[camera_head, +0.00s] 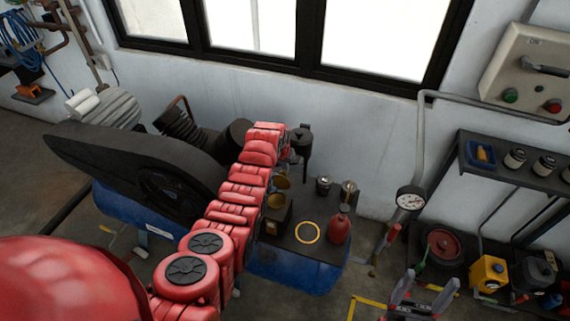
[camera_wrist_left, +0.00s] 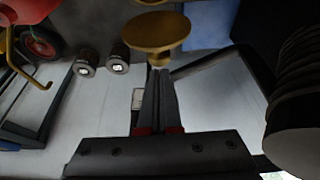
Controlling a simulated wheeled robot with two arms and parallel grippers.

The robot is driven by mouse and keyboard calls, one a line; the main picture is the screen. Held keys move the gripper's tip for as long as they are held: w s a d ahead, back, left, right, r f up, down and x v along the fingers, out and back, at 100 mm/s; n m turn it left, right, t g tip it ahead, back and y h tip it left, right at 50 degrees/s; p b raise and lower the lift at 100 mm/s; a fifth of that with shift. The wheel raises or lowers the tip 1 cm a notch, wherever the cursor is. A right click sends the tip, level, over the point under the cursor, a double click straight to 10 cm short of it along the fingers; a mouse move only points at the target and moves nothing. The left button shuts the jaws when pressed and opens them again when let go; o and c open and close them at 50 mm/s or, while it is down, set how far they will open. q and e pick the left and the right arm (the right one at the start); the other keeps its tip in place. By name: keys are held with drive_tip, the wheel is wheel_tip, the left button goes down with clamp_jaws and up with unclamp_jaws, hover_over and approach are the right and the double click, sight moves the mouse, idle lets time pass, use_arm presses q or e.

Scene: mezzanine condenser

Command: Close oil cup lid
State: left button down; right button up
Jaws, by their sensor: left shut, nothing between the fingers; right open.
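In the left wrist view, a brass disc on a short stem (camera_wrist_left: 155,32) lies just beyond the tips of my left gripper (camera_wrist_left: 160,72). The gripper is shut and empty; I cannot tell whether it touches the disc. In the head view, a round brass piece (camera_head: 281,182) and a second brass piece (camera_head: 276,201) show beside my red left arm, above a dark block. I cannot tell which is the oil cup lid. My left fingertips are mostly hidden there by the arm. My right gripper (camera_head: 421,296) is open and empty at the lower right.
The blue machine base (camera_head: 295,272) carries a yellow ring (camera_head: 307,232), a red oil can (camera_head: 339,228) and small metal containers (camera_head: 349,190). A pressure gauge (camera_head: 410,198) stands to the right, near a dark shelf (camera_head: 515,168). A large dark guard (camera_head: 120,165) lies left of my arm.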

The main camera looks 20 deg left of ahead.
sight(281, 179)
use_arm(q)
drive_tip(key=shift+s+r+t+b, duration=0.2)
drive_tip(key=shift+s+t+b, duration=0.15)
drive_tip(key=shift+s+t, duration=0.35)
idle(0.7)
